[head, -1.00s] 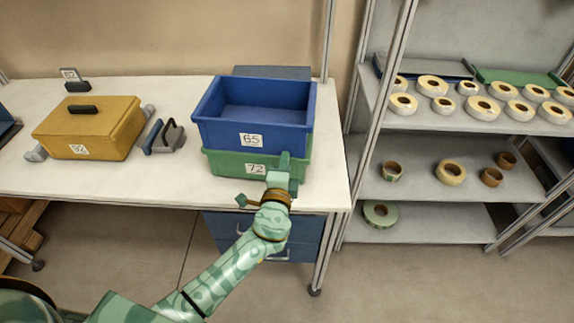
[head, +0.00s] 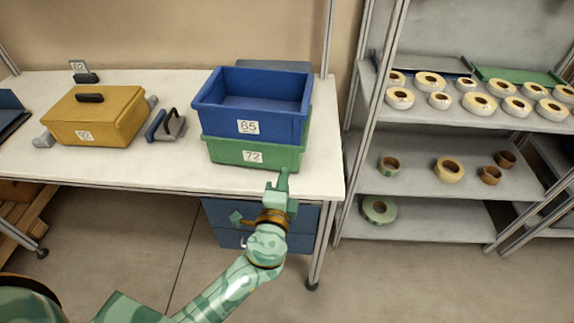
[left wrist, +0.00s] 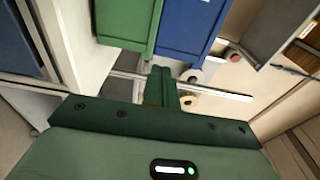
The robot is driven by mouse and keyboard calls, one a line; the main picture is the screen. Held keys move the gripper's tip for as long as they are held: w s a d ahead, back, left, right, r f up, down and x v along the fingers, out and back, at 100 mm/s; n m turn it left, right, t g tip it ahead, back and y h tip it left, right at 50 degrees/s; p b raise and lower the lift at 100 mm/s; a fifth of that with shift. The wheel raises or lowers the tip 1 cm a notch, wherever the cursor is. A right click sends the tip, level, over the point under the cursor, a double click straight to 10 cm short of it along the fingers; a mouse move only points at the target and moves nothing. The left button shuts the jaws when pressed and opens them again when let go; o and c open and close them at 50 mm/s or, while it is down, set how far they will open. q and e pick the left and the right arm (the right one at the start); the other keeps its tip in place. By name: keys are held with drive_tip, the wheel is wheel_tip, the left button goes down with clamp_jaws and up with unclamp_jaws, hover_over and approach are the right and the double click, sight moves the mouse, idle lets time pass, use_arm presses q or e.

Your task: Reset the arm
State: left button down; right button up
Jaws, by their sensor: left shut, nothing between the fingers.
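My left gripper (head: 283,179) is shut and empty in the head view, just in front of the table's front edge and below the stacked bins. In the left wrist view its fingers (left wrist: 161,88) are together. The blue bin (head: 250,121), labelled 65, sits on the green bin (head: 253,153), labelled 72. Both also show at the top of the left wrist view, the green (left wrist: 127,24) and the blue (left wrist: 184,28). A gap shows between the gripper and the green bin. My right gripper is in neither view now.
The white table (head: 150,171) holds a yellow case (head: 98,121) and a grey-blue handled tool (head: 166,126) at left. Blue drawers (head: 221,217) are under the table, close to my left arm. A grey shelf rack (head: 430,186) with several tape reels stands at right.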

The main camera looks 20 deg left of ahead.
use_arm(q)
drive_tip(key=s+f+n+g+h, duration=0.1)
drive_tip(key=s+f+g, duration=0.3)
drive_tip(key=f, duration=0.5)
drive_tip(key=s+f+n+g+h+p, duration=0.1)
drive_tip(key=s+f+n+g, duration=0.1)
drive_tip(key=s+f, duration=0.5)
drive_tip(key=s+f+n+g+h, duration=0.1)
drive_tip(key=s+f+g, duration=0.2)
drive_tip(key=f, duration=0.8)
drive_tip(key=s+a+f+n+g+p, duration=0.1)
drive_tip(key=s+a+f+n+g, duration=0.1)
drive_tip(key=s, duration=0.8)
drive_tip(key=s+a+f+n+g+p, duration=0.2)
drive_tip(key=s+f, duration=0.3)
drive_tip(key=s, duration=0.6)
drive_tip(key=s+a+f+n+g+p, duration=0.2)
drive_tip(key=s+a+f+n+g, duration=0.1)
drive_tip(key=s, duration=0.7)
drive_tip(key=shift+s+a+f+n+g, duration=0.45)
drive_tip(key=shift+f+n, duration=0.1)
drive_tip(key=shift+n, duration=0.15)
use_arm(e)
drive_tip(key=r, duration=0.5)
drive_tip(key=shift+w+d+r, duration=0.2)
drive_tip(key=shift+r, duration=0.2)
